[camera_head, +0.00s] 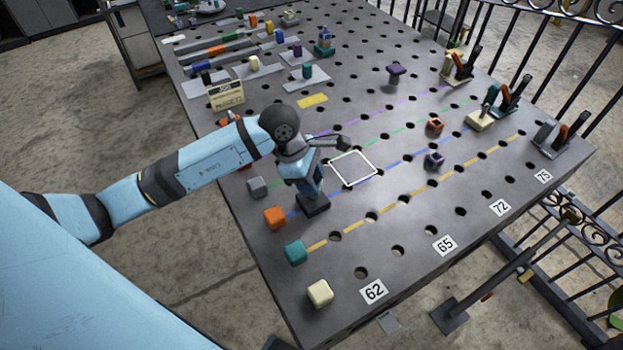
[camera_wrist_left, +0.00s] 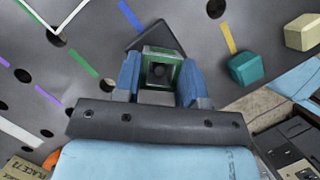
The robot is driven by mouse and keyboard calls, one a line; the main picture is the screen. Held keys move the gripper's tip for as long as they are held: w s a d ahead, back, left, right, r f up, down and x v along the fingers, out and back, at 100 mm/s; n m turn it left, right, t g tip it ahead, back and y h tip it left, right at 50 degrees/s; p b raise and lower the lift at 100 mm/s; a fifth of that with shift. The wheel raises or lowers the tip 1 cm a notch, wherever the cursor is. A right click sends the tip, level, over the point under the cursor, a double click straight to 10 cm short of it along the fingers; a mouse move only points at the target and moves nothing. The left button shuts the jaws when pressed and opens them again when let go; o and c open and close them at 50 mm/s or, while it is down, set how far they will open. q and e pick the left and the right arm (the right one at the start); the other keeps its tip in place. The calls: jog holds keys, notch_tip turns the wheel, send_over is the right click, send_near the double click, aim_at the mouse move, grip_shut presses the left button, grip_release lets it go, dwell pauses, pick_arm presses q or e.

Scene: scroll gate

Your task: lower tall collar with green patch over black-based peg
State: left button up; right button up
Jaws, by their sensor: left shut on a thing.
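My left gripper (camera_head: 312,186) points down over the near-left part of the table, and its blue fingers are shut on the tall collar. In the left wrist view, the collar (camera_wrist_left: 160,52) shows end-on between the fingertips (camera_wrist_left: 160,78) as a square with green around its opening. A dark round shape, maybe the peg's top, shows inside the opening. The black base (camera_head: 314,206) lies on the table just below the fingers; it also shows in the left wrist view (camera_wrist_left: 137,41). The fingers hide most of the collar and peg in the head view. How far the collar is down cannot be told.
Grey (camera_head: 257,187), orange (camera_head: 274,217), teal (camera_head: 295,252) and cream (camera_head: 320,293) blocks line the near-left edge. A white square outline (camera_head: 371,176) lies right of the gripper. Small collars (camera_head: 434,159) and upright clamps (camera_head: 562,139) stand farther right. The holed tabletop between is mostly clear.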

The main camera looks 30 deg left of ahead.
pick_arm(q)
jog(key=o, duration=1.1)
jog(key=b+v, duration=0.1)
jog(key=v, duration=1.3)
